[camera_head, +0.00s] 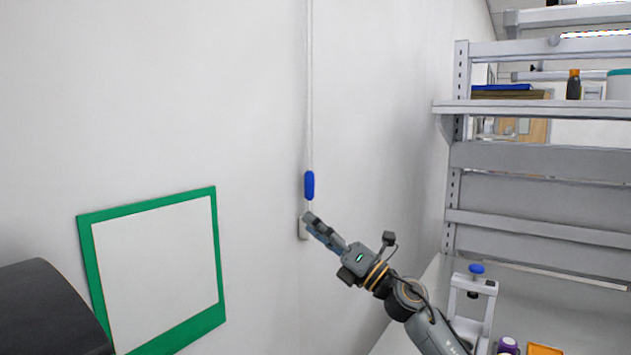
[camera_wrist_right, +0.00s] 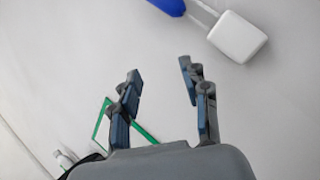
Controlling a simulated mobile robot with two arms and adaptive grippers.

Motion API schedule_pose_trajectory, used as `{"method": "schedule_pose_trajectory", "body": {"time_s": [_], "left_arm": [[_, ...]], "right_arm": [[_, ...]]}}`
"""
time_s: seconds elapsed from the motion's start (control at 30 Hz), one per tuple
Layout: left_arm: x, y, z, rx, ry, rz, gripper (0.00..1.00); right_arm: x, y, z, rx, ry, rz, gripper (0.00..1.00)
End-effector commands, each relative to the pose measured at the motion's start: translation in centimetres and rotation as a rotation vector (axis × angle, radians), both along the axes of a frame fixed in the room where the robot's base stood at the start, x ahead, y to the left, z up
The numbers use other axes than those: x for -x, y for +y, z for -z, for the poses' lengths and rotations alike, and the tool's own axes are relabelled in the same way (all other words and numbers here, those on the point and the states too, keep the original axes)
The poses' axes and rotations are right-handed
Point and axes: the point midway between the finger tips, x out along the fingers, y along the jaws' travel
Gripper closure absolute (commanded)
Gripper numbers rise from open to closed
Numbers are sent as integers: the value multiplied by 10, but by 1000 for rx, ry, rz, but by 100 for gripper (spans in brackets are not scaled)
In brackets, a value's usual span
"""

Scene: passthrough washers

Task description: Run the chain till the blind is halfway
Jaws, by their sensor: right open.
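The pale chain (camera_head: 310,95) hangs in a long, thin loop down the white wall. A blue piece (camera_head: 309,185) sits on its lower part; it also shows cut off at the top edge of the right wrist view (camera_wrist_right: 168,5). A small white box (camera_head: 303,228) is on the wall at the chain's lower end, and the wrist view shows it as well (camera_wrist_right: 238,36). My right gripper (camera_head: 311,222) is just below the blue piece, overlapping the box in the head view. Its fingers (camera_wrist_right: 160,70) are apart with nothing between them. The blind is not in view. My left gripper is not in view.
A green-edged white panel (camera_head: 220,270) is on the wall at left. A dark rounded shape (camera_head: 45,310) fills the lower left corner. At right stand grey shelves (camera_head: 540,107) above a bench with a blue-knobbed stand (camera_head: 477,290) and a purple-capped container (camera_head: 508,345).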

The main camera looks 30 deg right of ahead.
Motion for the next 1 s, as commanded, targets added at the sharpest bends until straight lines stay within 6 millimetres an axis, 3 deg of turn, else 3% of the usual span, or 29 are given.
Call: {"method": "schedule_pose_trajectory", "body": {"time_s": [0.03, 0.2, 0.4, 0.5, 0.67, 1.0], "left_arm": [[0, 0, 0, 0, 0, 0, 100], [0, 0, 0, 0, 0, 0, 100], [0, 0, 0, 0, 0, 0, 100], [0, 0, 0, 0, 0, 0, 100], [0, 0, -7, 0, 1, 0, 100], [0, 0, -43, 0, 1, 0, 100]], "right_arm": [[1, -12, -24, 144, -32, 11, 54], [15, -54, -64, 565, -41, 42, 54], [40, -103, -80, 834, 24, 68, 54], [47, -113, -82, 884, 45, 70, 54], [40, -111, -83, 898, 53, 66, 54], [-18, -74, -87, 893, 49, 63, 54]]}}
